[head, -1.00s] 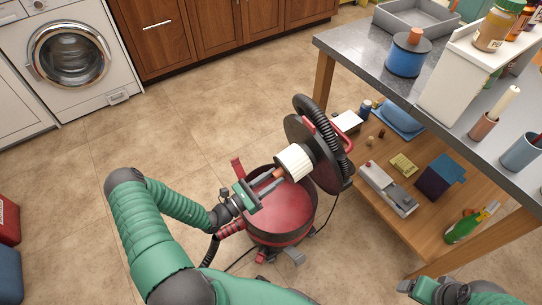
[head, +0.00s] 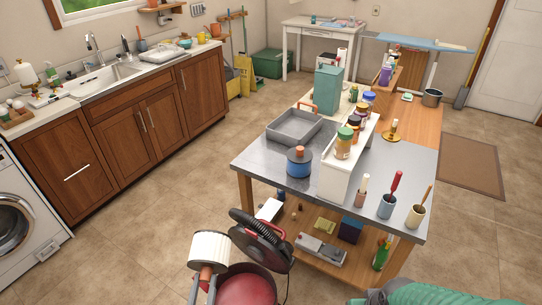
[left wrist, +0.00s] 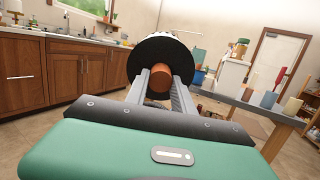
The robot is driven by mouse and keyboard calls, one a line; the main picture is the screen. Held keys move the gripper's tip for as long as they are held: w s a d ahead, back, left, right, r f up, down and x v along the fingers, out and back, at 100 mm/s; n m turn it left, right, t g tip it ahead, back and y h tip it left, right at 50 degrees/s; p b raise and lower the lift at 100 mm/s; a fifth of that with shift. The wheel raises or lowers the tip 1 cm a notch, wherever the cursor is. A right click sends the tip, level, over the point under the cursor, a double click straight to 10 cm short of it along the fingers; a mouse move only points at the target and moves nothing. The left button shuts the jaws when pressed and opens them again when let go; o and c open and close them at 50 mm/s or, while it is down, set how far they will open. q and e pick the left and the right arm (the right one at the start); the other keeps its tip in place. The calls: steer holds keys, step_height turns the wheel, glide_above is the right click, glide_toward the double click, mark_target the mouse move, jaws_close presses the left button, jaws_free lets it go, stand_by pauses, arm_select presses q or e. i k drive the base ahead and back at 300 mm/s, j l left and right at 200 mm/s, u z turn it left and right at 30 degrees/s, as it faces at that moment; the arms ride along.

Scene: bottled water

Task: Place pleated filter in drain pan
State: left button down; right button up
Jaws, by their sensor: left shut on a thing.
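The pleated filter (head: 211,246) is a white ribbed cylinder at the bottom of the head view, left of the vacuum lid and above the red canister. My left gripper (head: 205,272) is shut on the orange-brown stem at its near end. In the left wrist view the filter's dark end (left wrist: 160,50) is beyond the fingers (left wrist: 159,88). The drain pan (head: 294,126) is a grey shallow tray on the far left part of the metal worktop, and looks empty. My right gripper (head: 373,297) is at the bottom edge, too partly seen to judge its jaws.
The red vacuum canister (head: 247,290) is on the floor, with the black lid and hose (head: 262,240) beside the filter. On the worktop (head: 262,162), a blue spool-like container (head: 299,163) stands in front of the pan. A white shelf with jars (head: 343,170) is to its right.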

mark_target(294, 133)
steer(key=i+j+u, duration=0.15)
steer(key=j+u, duration=0.25)
steer(key=j, duration=0.15)
steer(key=i+j+u, duration=0.25)
steer(key=j+u, duration=0.15)
steer(key=i+j+u, duration=0.7)
steer(key=j+u, duration=0.15)
steer(key=i+j+z, duration=0.1)
steer(key=i, duration=0.3)
steer(key=i+j+z, duration=0.1)
steer(key=i, duration=0.35)
steer(key=i+j+z, duration=0.15)
steer(key=i+j, duration=0.15)
steer(key=i+l+z, duration=0.25)
steer(key=z, duration=0.25)
steer(key=i+z, duration=0.95)
steer(key=i+j+z, duration=0.1)
steer(key=i+z, duration=0.2)
steer(key=z, duration=0.2)
steer(key=i+j+z, duration=0.3)
steer(key=z, duration=0.2)
